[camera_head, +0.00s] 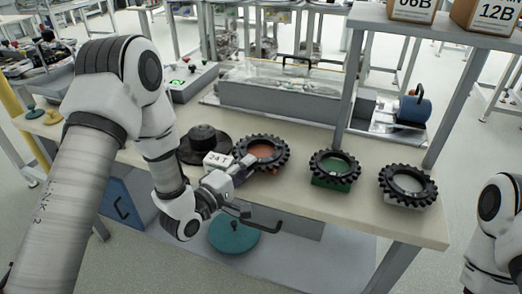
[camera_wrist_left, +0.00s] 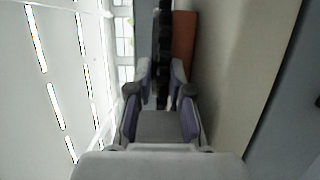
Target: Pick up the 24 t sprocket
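A black toothed sprocket (camera_head: 281,141) lies on an orange block (camera_head: 262,151) on the table, beside a white label reading 24 T (camera_head: 217,160). My left gripper (camera_head: 244,170) is at the near left side of this sprocket, low over the table. In the left wrist view the fingers of my left gripper (camera_wrist_left: 161,72) are apart. The dark sprocket edge (camera_wrist_left: 164,45) lies in line with the gap, with the orange block (camera_wrist_left: 184,45) beside it. I cannot tell whether the fingers touch it. My right gripper is out of view.
Sprockets on a green block (camera_head: 333,170) and a pale block (camera_head: 407,184) stand to the right. A dark round part (camera_head: 203,143) is behind the label. A shelf post (camera_head: 349,90) rises behind. A teal disc (camera_head: 234,236) is below the table's front edge.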

